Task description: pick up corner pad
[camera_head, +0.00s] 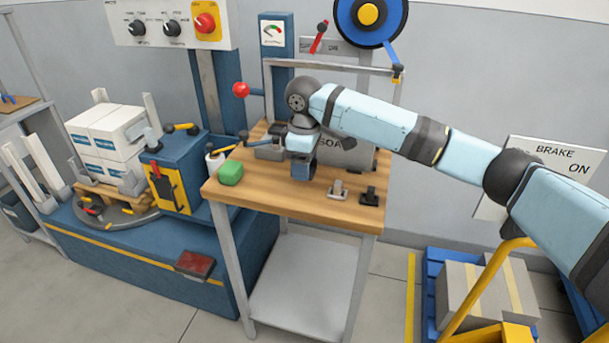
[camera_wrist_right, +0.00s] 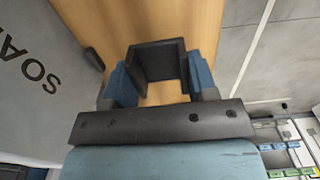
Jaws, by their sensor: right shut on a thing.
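My right gripper (camera_head: 303,170) points down over the wooden tabletop. In the right wrist view its two blue fingers (camera_wrist_right: 160,78) are shut on a dark, angled corner pad (camera_wrist_right: 157,52), which sits between them with wood behind it. In the head view the pad is mostly hidden by the gripper, and I cannot tell whether it touches the wood. My left gripper is not in view.
A blue machine (camera_head: 180,170) stands left.

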